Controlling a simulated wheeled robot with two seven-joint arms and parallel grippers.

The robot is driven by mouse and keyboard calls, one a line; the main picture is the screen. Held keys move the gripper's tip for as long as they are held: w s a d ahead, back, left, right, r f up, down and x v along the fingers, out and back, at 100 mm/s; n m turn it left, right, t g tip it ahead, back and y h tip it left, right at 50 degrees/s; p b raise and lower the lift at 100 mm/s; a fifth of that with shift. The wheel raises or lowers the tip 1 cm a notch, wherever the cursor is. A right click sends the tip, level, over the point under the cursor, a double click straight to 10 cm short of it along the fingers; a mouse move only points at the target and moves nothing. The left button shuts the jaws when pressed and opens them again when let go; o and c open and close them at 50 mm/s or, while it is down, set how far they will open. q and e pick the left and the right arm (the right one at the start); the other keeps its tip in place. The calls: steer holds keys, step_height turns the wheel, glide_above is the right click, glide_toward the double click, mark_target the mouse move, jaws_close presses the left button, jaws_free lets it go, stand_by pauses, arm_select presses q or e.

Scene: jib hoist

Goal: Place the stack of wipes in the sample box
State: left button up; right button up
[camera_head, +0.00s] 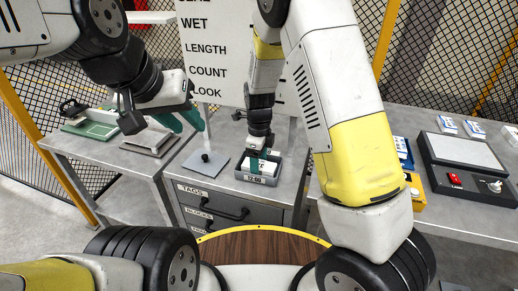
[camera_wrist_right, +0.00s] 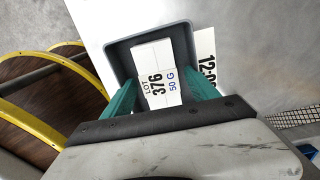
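The grey sample box (camera_head: 239,176) stands on the middle bench top, with a "12:00" label on its front. It also shows in the right wrist view (camera_wrist_right: 116,57). The white stack of wipes (camera_wrist_right: 156,75), marked "LOT 376 50 G", is inside the box walls. Whether it touches the box floor cannot be told. My right gripper (camera_head: 264,158) reaches down into the box. Its green fingers lie against both sides of the stack, shut on it. My left gripper (camera_head: 182,122) is open and empty, above the bench to the left of the box.
A grey plate with a black knob (camera_head: 203,163) lies left of the box. A metal tray (camera_head: 150,142) and a green-topped device (camera_head: 92,128) are further left. A sign board (camera_head: 212,60) stands behind. A panel with a red switch (camera_head: 455,178) is on the right bench.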

step_height(320, 180, up, 12)
steer(key=s+d+r+n+t+y, duration=0.1)
steer(key=s+d+r+n+y, duration=0.1)
steer(key=s+d+r+n, duration=0.5)
steer(key=s+d+r+n+t, duration=0.2)
steer(key=s+d+r+n, duration=0.1)
steer(key=s+n, duration=0.3)
steer(key=s+d+r+n+t, duration=0.3)
steer(key=s+r+n, duration=0.3)
steer(key=n, duration=0.3)
steer(key=shift+s+d, duration=0.35)
steer(key=shift+d, duration=0.25)
